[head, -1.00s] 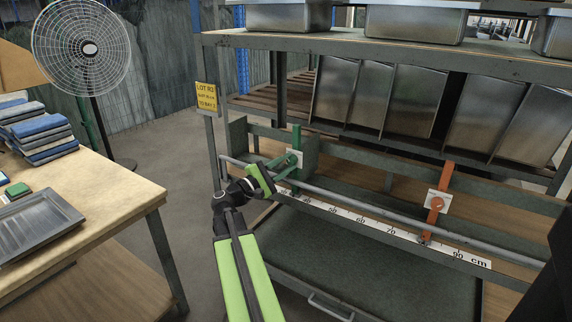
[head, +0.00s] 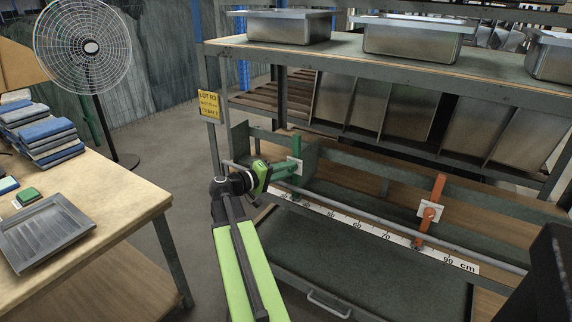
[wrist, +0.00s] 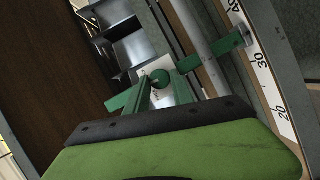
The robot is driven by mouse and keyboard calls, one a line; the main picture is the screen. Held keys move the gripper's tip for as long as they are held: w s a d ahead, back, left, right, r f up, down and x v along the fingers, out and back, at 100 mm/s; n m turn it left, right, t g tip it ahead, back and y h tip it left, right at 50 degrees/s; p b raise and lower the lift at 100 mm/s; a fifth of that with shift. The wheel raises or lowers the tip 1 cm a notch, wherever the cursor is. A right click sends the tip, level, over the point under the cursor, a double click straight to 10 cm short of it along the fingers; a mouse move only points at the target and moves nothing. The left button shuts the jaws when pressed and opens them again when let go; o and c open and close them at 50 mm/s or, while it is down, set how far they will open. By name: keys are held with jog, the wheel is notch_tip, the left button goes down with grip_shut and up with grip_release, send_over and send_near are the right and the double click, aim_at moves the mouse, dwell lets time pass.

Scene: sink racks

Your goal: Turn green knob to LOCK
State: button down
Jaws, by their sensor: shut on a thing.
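The green knob stands on a green upright stop (head: 297,146) at the left end of the rail, with a white plate behind it. In the wrist view the knob (wrist: 160,78) shows as a round green hub with green bars spreading from it. My gripper (head: 268,176) is at the knob's near left side. In the wrist view its lime and black finger fills the bottom, and green bars run down behind its black edge. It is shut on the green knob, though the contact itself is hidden. Lettering on the white plate is too small to read.
A grey rail (head: 380,222) and a centimetre scale (head: 360,230) run right to an orange stop (head: 433,205). Metal pans (head: 290,27) sit on the shelf above. A wooden table (head: 125,200) stands left, with floor between it and the rack.

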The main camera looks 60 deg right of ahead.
jog(key=shift+s+r+m+t+y+p, duration=0.15)
jog(key=shift+m+t+y+p, duration=0.4)
jog(key=shift+m+p, duration=0.8)
jog(key=shift+s+r+m+t+y+p, duration=0.1)
jog(key=shift+m+t+y+p, duration=0.15)
jog(key=shift+m+t+p, duration=1.05)
jog(key=shift+m+g, duration=0.35)
jog(key=shift+m, duration=0.1)
jog(key=c, duration=1.1)
grip_release()
jog(key=shift+w, duration=0.1)
